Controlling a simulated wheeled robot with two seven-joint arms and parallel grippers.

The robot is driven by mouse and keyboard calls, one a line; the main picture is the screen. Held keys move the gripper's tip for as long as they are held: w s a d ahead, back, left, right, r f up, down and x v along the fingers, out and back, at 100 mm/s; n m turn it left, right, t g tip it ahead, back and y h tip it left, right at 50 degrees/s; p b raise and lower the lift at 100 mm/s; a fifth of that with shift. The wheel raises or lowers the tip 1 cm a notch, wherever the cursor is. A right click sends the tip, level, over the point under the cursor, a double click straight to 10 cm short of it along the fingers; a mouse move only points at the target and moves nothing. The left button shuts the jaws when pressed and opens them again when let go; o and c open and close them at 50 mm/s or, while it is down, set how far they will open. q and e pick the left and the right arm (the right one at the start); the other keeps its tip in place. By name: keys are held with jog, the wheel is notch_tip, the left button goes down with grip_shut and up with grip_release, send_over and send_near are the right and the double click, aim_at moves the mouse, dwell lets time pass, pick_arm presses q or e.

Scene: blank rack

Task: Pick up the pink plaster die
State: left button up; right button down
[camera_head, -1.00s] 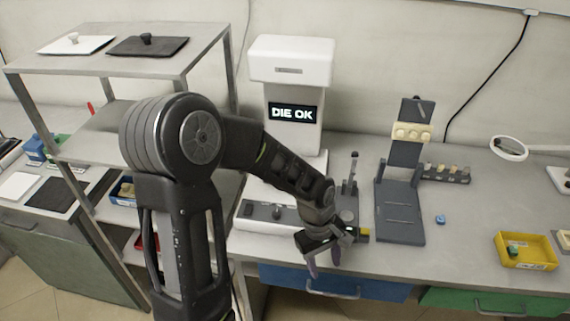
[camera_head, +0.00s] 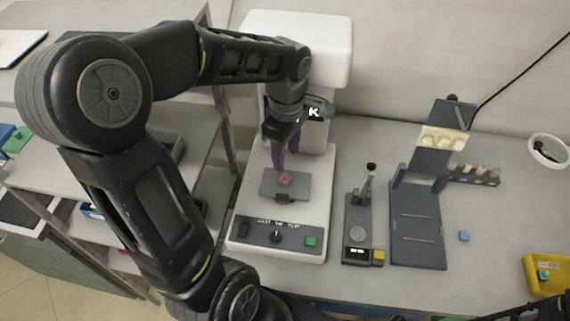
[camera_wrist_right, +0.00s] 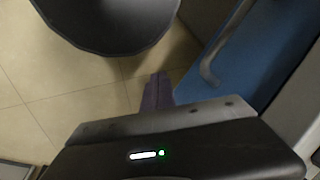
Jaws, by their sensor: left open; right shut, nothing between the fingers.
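The pink plaster die (camera_head: 285,180) is a small pinkish-red block on a grey plate (camera_head: 299,190) on the base of the white machine. My left gripper (camera_head: 285,160) comes down from above, its purple fingers open. Its fingertips are just above and slightly behind the die in the picture; I cannot tell whether they touch it. In the right wrist view, the purple fingers of my right gripper (camera_wrist_right: 158,90) are shut and empty, above the floor beside a blue drawer front (camera_wrist_right: 235,50).
The white machine (camera_head: 325,45) rises behind the plate, with its screen partly hidden by my left gripper. A small scale (camera_head: 357,235) and a dark stand (camera_head: 418,230) are to the right. A blue block (camera_head: 464,236) and a yellow bin (camera_head: 547,275) lie farther right. A metal shelf stands left.

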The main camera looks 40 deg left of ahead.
aim_at(287, 175)
pick_arm(q)
jog(key=shift+s+d, duration=0.1)
jog(key=shift+f, duration=1.35)
jog(key=shift+f+p, duration=0.2)
jog(key=shift+p, duration=0.15)
jog(key=shift+s+d+f+p, duration=0.1)
jog(key=shift+f+p, duration=0.2)
jog(key=shift+f, duration=0.9)
jog(key=shift+d+f+p, duration=0.1)
jog(key=shift+f+p, duration=0.15)
jog(key=shift+f, duration=0.95)
